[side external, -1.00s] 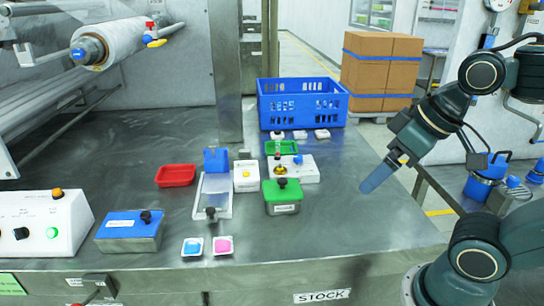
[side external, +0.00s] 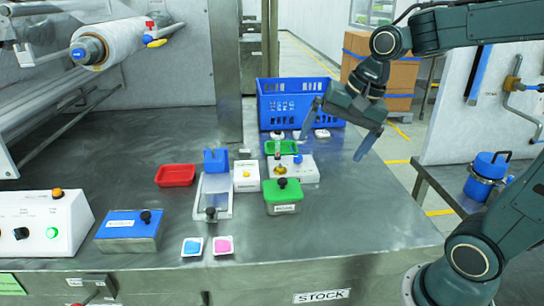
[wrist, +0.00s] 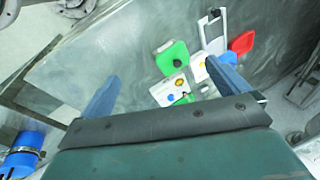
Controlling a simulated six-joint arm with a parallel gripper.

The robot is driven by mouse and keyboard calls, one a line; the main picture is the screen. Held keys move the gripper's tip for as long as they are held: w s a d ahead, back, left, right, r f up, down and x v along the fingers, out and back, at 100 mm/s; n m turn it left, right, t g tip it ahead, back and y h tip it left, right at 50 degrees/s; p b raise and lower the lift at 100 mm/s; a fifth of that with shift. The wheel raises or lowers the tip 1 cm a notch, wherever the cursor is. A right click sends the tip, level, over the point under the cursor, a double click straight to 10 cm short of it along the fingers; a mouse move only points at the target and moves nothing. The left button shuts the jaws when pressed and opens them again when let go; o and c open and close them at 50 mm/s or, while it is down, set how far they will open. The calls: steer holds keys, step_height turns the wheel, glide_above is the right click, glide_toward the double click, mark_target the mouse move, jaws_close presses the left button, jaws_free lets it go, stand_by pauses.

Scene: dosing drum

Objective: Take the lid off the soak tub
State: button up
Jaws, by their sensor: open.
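A metal tub with a green lid (side external: 282,190) and a dark knob stands right of the middle of the steel table; the green lid also shows in the wrist view (wrist: 173,58). A second metal tub with a blue lid (side external: 130,222) and a dark knob stands at the front left. Both lids sit on their tubs. Their labels are too small to read, so I cannot tell which is the soak tub. My gripper (side external: 337,132) is open and empty, above the table's right part, behind and right of the green-lidded tub. Its two blue fingers show in the wrist view (wrist: 162,82).
A white panel with knobs (side external: 304,170) stands close behind the green lid. A blue crate (side external: 300,103) is at the back, a red tray (side external: 176,175) to the left. Blue and pink small dishes (side external: 192,246) lie in front. The table's right front is clear.

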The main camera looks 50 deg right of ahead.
steer(key=w+d+f+m+y, duration=0.2)
steer(key=w+d+f+m, duration=0.6)
steer(key=m, duration=0.7)
steer(key=w+d, duration=0.2)
steer(key=w, duration=0.1)
steer(key=shift+w+d+f+g, duration=0.15)
steer(key=shift+w+d+g, duration=0.05)
steer(key=shift+w+g, duration=0.2)
steer(key=shift+f, duration=0.1)
glide_above(288, 187)
steer(key=s+d, duration=0.1)
steer(key=s, duration=0.1)
step_height(288, 187, down, 8)
steer(key=shift+d+r, duration=0.1)
steer(key=shift+r, duration=0.1)
steer(key=shift+w+f, duration=0.1)
steer(key=shift+x, duration=2.6)
steer(key=shift+w, duration=0.15)
